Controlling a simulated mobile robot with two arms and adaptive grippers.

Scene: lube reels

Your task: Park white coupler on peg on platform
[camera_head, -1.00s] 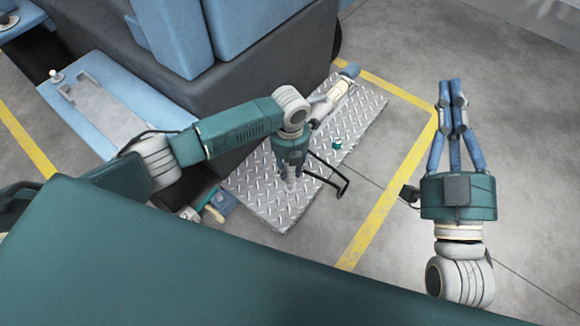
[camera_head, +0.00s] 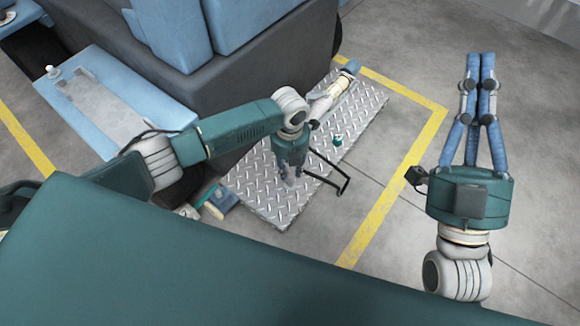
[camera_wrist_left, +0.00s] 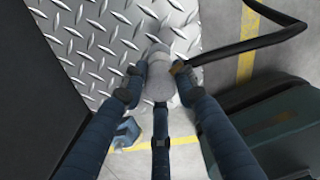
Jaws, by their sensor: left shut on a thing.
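My left gripper (camera_head: 289,180) points down over the silver diamond-plate platform (camera_head: 265,195). In the left wrist view its fingers (camera_wrist_left: 158,85) are closed around the white-grey coupler (camera_wrist_left: 160,80), which sits between the fingertips over the plate (camera_wrist_left: 100,35). A black hose (camera_wrist_left: 245,42) runs off to the right beside the coupler. I cannot make out a peg under the coupler or whether the coupler touches the plate. My right gripper (camera_head: 481,62) is out over the floor at the right, its fingertips together with nothing visible between them.
A small teal-green fitting (camera_head: 338,140) stands on the platform, right of my left gripper. The black hose (camera_head: 340,182) loops over the platform's right edge. A dark machine body with blue panels (camera_head: 260,30) rises behind. The floor (camera_head: 400,130) between platform and right gripper is clear.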

